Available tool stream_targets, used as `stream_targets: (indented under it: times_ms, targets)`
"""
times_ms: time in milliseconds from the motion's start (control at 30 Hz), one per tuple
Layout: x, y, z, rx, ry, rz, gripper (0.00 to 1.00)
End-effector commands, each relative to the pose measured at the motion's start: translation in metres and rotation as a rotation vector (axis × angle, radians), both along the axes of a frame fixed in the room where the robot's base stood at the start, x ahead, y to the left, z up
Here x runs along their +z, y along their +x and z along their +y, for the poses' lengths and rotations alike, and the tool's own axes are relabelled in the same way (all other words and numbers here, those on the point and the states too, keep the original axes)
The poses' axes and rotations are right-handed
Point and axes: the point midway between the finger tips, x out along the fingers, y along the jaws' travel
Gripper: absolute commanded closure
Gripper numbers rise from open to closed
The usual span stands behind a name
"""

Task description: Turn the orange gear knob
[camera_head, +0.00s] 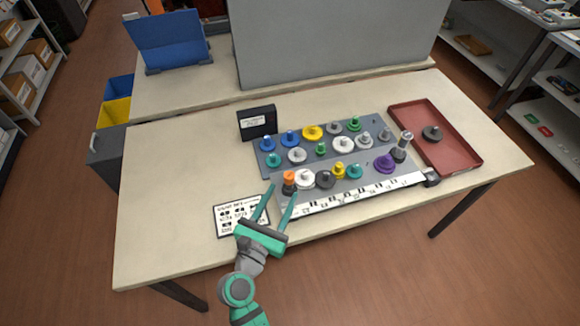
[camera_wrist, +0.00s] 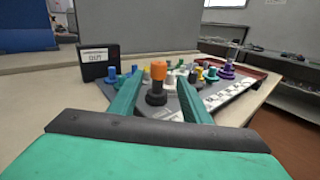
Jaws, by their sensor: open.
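In the wrist view the orange knob (camera_wrist: 158,72) stands ahead, seen between the two green fingers. My gripper (camera_head: 281,192) is open and empty, its fingers reaching toward the knob from the front left. In the wrist view my gripper (camera_wrist: 158,97) has its fingers to either side of the knob's line of sight. I cannot tell whether the fingertips touch it.
The grey board (camera_head: 320,186) holds several coloured gear knobs; a white gear (camera_head: 304,178) is close right of the orange one. A printed card (camera_head: 240,215) lies at front left, a black sign (camera_head: 257,122) stands behind, and a red tray (camera_head: 450,140) lies right.

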Motion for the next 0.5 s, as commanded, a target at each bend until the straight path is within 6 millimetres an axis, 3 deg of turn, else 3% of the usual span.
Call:
stream_targets:
  times_ms: [267,500]
  targets:
    - [0.003,0.017,-0.005,-0.024,-0.063,0.018,0.57]
    - [0.003,0.056,-0.021,-0.025,-0.061,0.017,0.57]
